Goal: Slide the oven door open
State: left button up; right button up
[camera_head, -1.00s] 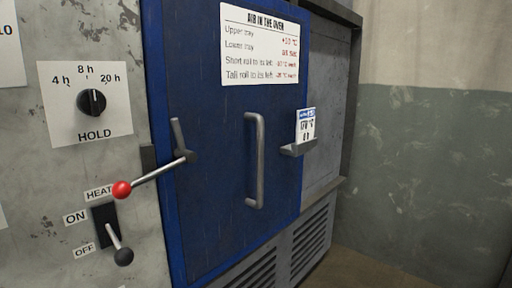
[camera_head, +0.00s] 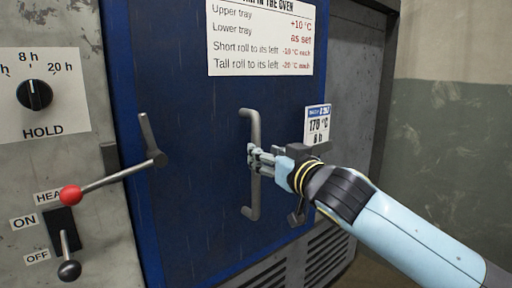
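The blue oven door (camera_head: 190,200) fills the middle of the head view and looks shut. Its vertical grey bar handle (camera_head: 254,125) is on the right part of the door. My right gripper (camera_head: 255,160) comes in from the right and is at the handle's middle, with its fingers across the bar. Whether the fingers are closed on the bar or only around it cannot be told. A latch lever with a red ball knob (camera_head: 70,196) sits at the door's left edge, its ball pointing left. My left gripper is not in view.
A panel on the left has a HOLD dial (camera_head: 35,95) and an ON/OFF switch (camera_head: 66,245) with its black knob down. A small card (camera_head: 317,124) stands in a holder right of the handle, close to my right wrist. A notice (camera_head: 262,38) hangs above.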

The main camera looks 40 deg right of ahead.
jog(key=w, duration=0.5)
jog(key=shift+d, duration=0.3)
grip_shut()
jog(key=shift+w+f, duration=0.15)
jog(key=shift+f, duration=0.05)
